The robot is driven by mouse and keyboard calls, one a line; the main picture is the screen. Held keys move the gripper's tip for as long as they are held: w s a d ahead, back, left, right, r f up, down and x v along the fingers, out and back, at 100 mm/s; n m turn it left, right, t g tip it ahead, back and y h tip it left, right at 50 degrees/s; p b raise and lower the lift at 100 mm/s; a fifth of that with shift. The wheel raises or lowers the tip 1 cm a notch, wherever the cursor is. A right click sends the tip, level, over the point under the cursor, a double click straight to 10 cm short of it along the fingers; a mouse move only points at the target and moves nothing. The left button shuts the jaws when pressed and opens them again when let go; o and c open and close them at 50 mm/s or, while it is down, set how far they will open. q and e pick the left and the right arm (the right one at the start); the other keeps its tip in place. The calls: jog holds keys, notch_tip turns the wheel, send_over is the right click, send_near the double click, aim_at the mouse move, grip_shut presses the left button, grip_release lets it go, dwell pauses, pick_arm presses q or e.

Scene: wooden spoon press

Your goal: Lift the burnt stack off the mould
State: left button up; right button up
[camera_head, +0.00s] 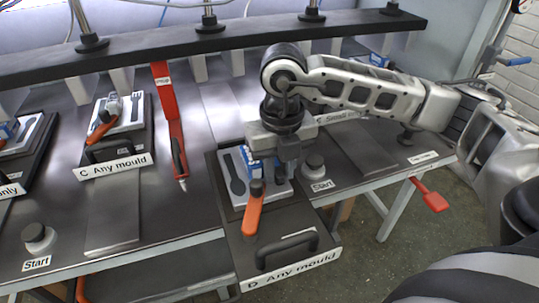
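The drawer labelled "D Any mould" (226,237) is pulled out toward me at the middle of the bench. Its light grey mould plate (241,200) bears a dark spoon shape (236,178), a blue piece (252,165) and a clamp with an orange handle (252,212). I cannot make out for certain which part is the burnt stack. My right gripper (275,172) points down over the mould plate, close against the blue piece. It hides part of the mould, and its finger gap is unclear. My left gripper is out of view.
The "C Any mould" tray (122,166) holds another orange-handled clamp. A red lever tool (172,120) lies between the trays. Start buttons (38,236) stand on the bench. A black beam (200,43) spans the back. A red paddle (431,197) hangs at the right.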

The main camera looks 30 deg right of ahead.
grip_shut()
